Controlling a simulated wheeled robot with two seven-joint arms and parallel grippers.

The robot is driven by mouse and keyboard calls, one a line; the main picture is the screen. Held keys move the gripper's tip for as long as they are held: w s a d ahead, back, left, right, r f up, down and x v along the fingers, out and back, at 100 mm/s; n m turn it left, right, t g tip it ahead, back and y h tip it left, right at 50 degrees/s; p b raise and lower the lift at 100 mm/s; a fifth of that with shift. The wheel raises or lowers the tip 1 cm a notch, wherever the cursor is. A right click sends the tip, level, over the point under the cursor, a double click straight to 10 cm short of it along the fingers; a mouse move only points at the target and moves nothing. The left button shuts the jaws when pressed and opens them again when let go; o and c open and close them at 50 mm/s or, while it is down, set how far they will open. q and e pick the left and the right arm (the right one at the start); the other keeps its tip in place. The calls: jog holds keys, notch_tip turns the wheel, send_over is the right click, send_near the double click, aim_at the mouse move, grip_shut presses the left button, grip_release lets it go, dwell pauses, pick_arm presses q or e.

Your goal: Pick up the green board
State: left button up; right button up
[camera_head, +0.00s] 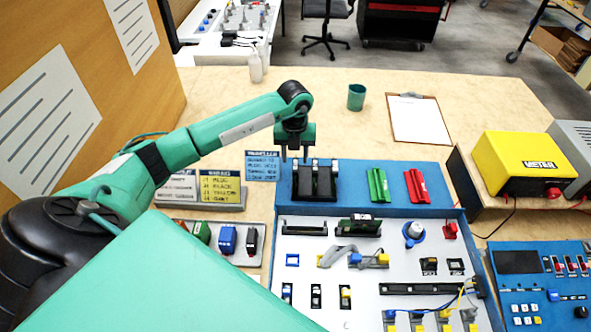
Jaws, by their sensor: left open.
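A green board (378,186) lies in the blue tray (345,196) at the back of the analyser, just left of a similar red board (416,187). A darker green piece with a white label (361,223) stands in a slot on the white panel below. My left gripper (295,158) is open and points down near the black rack (315,184) at the left of the tray. It is left of the green board and apart from it. I see nothing between its fingers. My right gripper is out of view.
A yellow meter (525,165) is on the right. Note cards (262,166) stand left of the tray. A wooden partition (90,90) rises at the left.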

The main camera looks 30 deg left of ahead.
aim_at(295, 165)
pick_arm(q)
jog(key=shift+f, duration=0.6)
jog(key=shift+f+p, duration=0.4)
notch_tip(295, 165, down, 4)
jog(key=shift+d+r+p, duration=0.15)
jog(key=shift+r+p, duration=0.05)
jog(key=shift+p, duration=0.4)
jog(key=shift+f, duration=0.35)
grip_shut()
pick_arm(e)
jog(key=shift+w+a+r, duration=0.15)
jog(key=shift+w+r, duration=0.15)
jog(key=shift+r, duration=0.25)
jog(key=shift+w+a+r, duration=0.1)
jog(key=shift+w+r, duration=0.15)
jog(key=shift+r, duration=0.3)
